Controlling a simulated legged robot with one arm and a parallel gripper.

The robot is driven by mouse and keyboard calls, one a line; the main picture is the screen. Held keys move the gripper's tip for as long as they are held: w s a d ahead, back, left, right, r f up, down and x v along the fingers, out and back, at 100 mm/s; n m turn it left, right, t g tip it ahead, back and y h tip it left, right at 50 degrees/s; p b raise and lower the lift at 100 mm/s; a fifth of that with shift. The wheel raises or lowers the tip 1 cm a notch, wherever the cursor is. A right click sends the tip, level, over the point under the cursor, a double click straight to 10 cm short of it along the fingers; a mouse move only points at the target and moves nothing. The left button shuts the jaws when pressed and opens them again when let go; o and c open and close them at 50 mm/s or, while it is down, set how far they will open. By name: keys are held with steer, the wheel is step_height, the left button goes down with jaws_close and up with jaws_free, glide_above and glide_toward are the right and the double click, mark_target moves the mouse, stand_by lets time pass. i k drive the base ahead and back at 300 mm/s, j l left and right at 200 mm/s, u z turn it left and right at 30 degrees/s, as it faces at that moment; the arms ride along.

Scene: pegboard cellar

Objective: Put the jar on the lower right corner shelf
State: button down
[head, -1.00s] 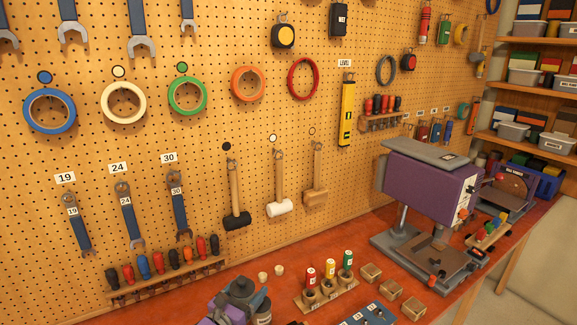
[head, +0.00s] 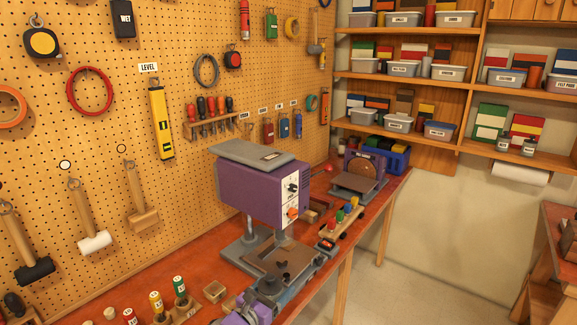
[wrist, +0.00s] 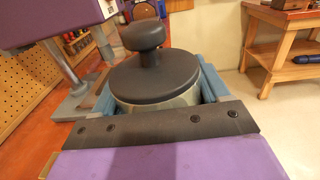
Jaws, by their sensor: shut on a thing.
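The jar (wrist: 155,77) has a dark round lid with a knob and a pale body. In the wrist view it sits upright between the blue-grey fingers of my gripper (wrist: 157,88), which is shut on it. The lid hides most of its body. In the head view my gripper (head: 262,298) shows at the bottom edge, in front of the drill press. The lower right corner shelf (head: 505,155) is at the right, well away from my gripper. It bears green and red boxes and two small lidded jars (head: 502,143), with some bare board at its front.
A purple drill press (head: 262,190) stands on the red bench (head: 130,285) close to my gripper. A disc sander (head: 360,175) and a blue bin are farther back. Another wooden bench (head: 548,270) is at the right. Open floor (head: 430,270) lies between the benches.

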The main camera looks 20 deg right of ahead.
mark_target(551, 161)
steer(key=i+l+z, duration=0.15)
steer(key=l+z, duration=0.25)
steer(key=l, duration=0.25)
steer(key=i+l+z, duration=0.25)
steer(key=l+z, duration=0.15)
steer(key=l, duration=0.2)
steer(key=i+l+z, duration=0.4)
steer(key=l, duration=0.15)
steer(key=i+l+z, duration=0.3)
steer(key=l+z, duration=0.15)
steer(key=i+l+z, duration=0.4)
steer(key=i+j, duration=0.05)
steer(key=j, duration=0.05)
